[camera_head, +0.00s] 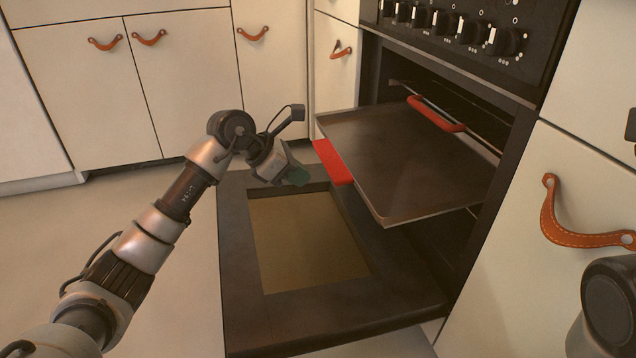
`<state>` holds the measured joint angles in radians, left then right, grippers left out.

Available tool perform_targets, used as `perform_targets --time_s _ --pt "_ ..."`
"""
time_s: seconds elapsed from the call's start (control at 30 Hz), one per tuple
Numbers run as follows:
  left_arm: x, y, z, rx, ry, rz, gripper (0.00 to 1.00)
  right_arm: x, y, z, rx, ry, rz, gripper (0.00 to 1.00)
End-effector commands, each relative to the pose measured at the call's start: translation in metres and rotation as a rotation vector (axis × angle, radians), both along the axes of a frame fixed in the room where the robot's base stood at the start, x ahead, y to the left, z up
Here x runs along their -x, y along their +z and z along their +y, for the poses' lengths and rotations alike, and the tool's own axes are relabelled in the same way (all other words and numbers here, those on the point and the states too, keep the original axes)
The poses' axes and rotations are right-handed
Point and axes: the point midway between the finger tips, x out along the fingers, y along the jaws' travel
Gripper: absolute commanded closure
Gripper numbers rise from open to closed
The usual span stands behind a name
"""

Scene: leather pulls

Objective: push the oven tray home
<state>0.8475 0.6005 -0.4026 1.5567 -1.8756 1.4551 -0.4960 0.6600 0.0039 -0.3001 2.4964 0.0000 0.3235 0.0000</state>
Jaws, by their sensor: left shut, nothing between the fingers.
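The oven tray (405,160) is a flat dark metal tray standing partly out of the oven (480,110), above the open door. A red strip (333,162) shows at its front left edge, and a red handle-like bar (437,114) shows at its far side. My right gripper is not visible; only part of my right arm shows at the right edge.
The oven door lies open with a glass window (305,240). Black knobs (455,25) line the panel above. Cream cabinets with leather pulls (149,37) stand behind, and another with a large leather pull (580,235) is at right. The floor (180,280) at left is clear.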

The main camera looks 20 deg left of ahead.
Motion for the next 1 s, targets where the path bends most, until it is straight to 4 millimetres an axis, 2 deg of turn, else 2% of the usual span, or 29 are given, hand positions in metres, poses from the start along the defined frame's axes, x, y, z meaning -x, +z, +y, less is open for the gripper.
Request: perform_targets --time_s 0.03,0.1,0.3,0.7,0.87,0.97,1.0 --pt "-0.005 -0.006 -0.008 0.003 -0.003 -0.004 1.0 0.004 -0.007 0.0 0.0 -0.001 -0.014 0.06" --pt "-0.011 -0.004 -0.018 0.003 -0.003 -0.006 1.0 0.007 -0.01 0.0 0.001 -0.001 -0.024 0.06" --pt "-0.021 -0.002 -0.031 0.002 0.0 -0.001 1.0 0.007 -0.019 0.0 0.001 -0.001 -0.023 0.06" --pt "-0.023 0.001 -0.033 0.0 0.001 -0.001 1.0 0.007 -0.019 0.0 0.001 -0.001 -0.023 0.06" --pt "-0.03 0.005 -0.044 0.001 -0.001 0.003 1.0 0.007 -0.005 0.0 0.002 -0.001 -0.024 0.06" --pt "-0.041 0.008 -0.062 0.0 -0.004 0.004 1.0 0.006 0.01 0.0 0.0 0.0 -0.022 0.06" --pt "-0.046 0.008 -0.07 0.001 -0.003 0.005 1.0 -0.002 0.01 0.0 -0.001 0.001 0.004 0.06"
